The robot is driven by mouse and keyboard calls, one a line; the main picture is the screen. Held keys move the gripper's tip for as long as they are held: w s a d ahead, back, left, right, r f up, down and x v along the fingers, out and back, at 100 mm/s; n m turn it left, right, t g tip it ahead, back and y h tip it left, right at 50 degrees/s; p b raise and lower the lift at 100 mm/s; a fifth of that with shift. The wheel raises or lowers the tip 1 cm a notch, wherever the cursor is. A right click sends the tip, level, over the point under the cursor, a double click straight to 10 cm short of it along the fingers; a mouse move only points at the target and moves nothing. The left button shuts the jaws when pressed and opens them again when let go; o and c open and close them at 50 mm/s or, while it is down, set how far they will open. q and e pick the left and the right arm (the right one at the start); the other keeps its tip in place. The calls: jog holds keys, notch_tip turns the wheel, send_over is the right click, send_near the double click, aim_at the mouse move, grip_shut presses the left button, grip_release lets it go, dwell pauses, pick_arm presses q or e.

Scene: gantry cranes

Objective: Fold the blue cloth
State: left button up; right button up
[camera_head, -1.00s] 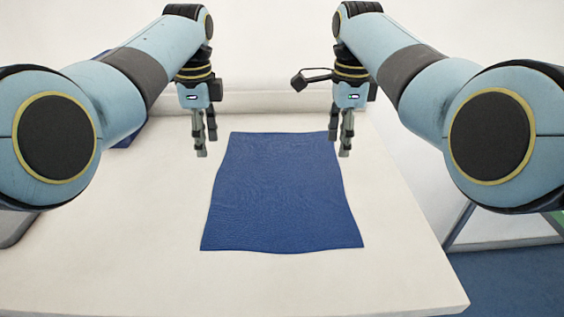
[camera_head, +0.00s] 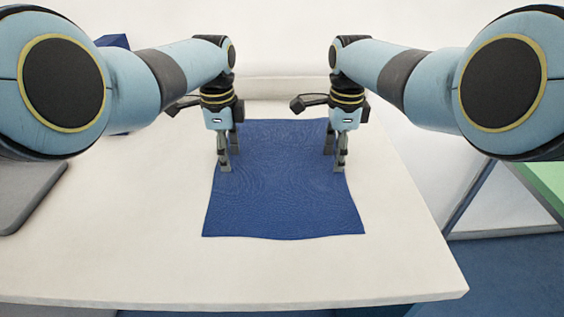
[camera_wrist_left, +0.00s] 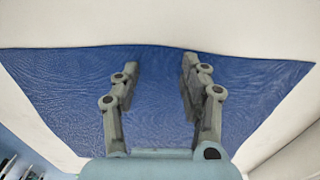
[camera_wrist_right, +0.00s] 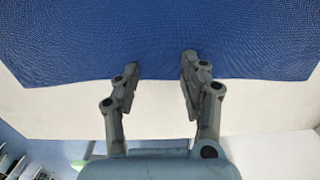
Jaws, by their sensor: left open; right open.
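The blue cloth (camera_head: 282,208) lies flat and spread out on the white table (camera_head: 120,240), with slightly wavy edges. My left gripper (camera_head: 230,160) is open and empty at the cloth's left edge, toward its far half. My right gripper (camera_head: 335,160) is open and empty at the right edge, at about the same depth. In the left wrist view, cloth (camera_wrist_left: 75,95) lies behind both open fingers (camera_wrist_left: 160,72). In the right wrist view, the fingertips (camera_wrist_right: 157,72) overlap the cloth's edge (camera_wrist_right: 160,40). Contact with the cloth cannot be told.
A dark blue object (camera_head: 113,42) stands at the back left, partly hidden by my left arm. A grey flat object (camera_head: 25,195) is at the far left. A green surface (camera_head: 545,180) lies beyond the table's right edge. The table around the cloth is clear.

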pick_arm(q)
jog(key=shift+f, duration=0.2)
pick_arm(e)
jog(key=shift+f, duration=0.15)
pick_arm(q)
jog(key=shift+s, duration=0.15)
jog(key=c, duration=0.9)
pick_arm(e)
jog(key=shift+s+f, duration=0.1)
jog(key=shift+s, duration=0.1)
jog(key=c, duration=0.9)
pick_arm(q)
jog(key=shift+f, duration=0.1)
grip_shut()
pick_arm(e)
grip_shut()
pick_arm(q)
jog(key=shift+s, duration=0.1)
pick_arm(e)
jog(key=shift+s, duration=0.1)
